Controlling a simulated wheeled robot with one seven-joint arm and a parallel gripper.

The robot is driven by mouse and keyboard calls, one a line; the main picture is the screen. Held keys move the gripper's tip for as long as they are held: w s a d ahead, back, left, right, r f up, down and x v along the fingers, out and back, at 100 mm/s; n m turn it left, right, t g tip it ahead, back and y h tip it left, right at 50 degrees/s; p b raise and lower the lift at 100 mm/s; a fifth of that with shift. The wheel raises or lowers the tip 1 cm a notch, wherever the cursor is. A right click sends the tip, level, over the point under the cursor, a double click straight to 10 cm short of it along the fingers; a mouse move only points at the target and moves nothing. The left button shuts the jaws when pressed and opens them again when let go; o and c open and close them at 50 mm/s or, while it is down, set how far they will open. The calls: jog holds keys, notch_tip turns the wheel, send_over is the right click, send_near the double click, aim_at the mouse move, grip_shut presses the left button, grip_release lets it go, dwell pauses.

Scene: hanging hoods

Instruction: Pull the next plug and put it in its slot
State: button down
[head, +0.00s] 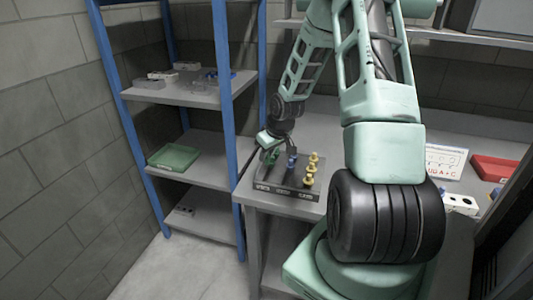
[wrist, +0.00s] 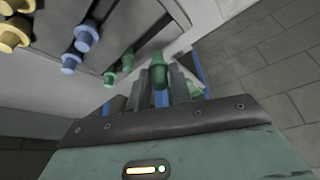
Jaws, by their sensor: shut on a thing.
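A dark rack (head: 290,178) on the table holds green, blue and yellow plugs. The yellow plugs (head: 311,168) stand at its right and the blue plugs (head: 291,161) in the middle. My gripper (wrist: 160,82) is shut on a green plug (wrist: 158,69), seen between its fingers in the wrist view. Whether this plug's lower end is clear of the rack is hidden. Two other green plugs (wrist: 118,70) stand in the rack beside it. In the head view my gripper (head: 268,146) is over the rack's left side.
A white card with print (head: 446,161), a red tray (head: 494,169) and a white block with dark holes (head: 460,203) are on the table's right. A blue-post shelf (head: 228,105) stands close on the left, with a green tray (head: 173,157).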

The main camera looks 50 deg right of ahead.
jog(key=b, duration=0.4)
send_over(265, 174)
jog(key=s, duration=0.1)
jog(key=shift+s+a+f, duration=0.1)
jog(key=shift+a+f, duration=0.05)
jog(key=shift+f, duration=2.1)
jog(key=shift+r, duration=0.1)
jog(key=shift+s+f+b, duration=0.1)
jog(key=shift+f+b, duration=0.25)
jog(key=shift+f, duration=0.6)
jog(key=c, duration=1.2)
grip_release()
jog(key=p+v, duration=0.3)
jog(key=v, duration=1.4)
jog(key=shift+s+r+p, duration=0.1)
jog(key=shift+r+p, duration=0.1)
jog(key=shift+p, duration=0.1)
